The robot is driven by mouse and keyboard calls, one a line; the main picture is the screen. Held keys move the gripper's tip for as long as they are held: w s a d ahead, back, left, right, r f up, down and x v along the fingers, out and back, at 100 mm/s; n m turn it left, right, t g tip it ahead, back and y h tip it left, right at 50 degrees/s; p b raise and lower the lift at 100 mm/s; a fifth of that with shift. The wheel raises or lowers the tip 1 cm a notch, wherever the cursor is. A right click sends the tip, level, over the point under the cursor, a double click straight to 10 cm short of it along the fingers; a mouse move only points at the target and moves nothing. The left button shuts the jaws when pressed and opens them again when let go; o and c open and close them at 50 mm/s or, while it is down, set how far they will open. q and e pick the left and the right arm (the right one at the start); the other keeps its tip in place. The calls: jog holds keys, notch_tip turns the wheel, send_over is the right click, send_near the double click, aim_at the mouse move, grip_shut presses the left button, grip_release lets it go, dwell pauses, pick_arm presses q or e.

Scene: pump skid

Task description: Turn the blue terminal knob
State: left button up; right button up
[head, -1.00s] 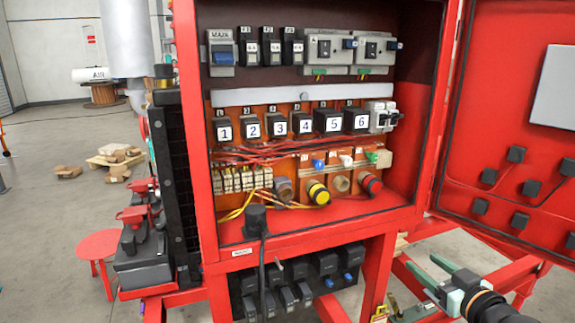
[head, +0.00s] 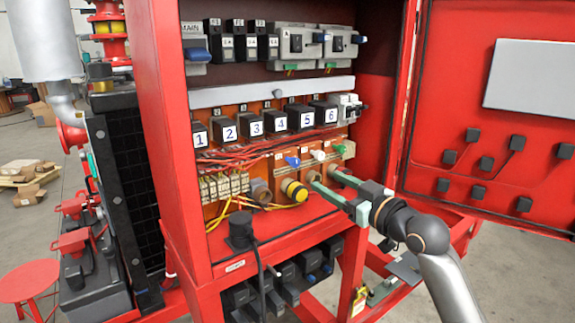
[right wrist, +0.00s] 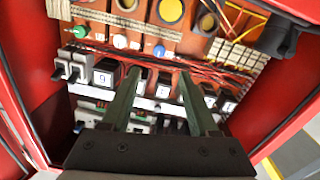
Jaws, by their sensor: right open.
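The blue terminal knob (head: 293,162) sits on an orange panel in the red cabinet's lower row, left of a white knob (head: 318,155) and a green knob (head: 339,149). The blue knob also shows in the right wrist view (right wrist: 158,51), beyond and between the fingertips. My right gripper (head: 322,178) is open and empty, with its green fingers reaching into the cabinet opening from the right. Its tips appear to the right of and lower than the blue knob in the head view, apart from it. My left gripper is not in view.
The red cabinet (head: 172,150) has its door (head: 450,120) open at the right. Numbered black breakers (head: 276,122) and red wires lie above the knobs. A yellow round button (head: 295,190) sits below them. A black plug with a cable (head: 240,230) stands at the front sill.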

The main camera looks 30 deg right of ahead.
aim_at(297, 164)
jog(key=w+p, duration=0.1)
jog(key=w, duration=0.5)
jog(key=w+p, duration=0.1)
jog(key=w, duration=0.5)
jog(key=shift+a+p, duration=0.2)
jog(key=shift+p, duration=0.15)
jog(key=shift+s, duration=0.1)
jog(key=shift+c, duration=0.3)
grip_shut()
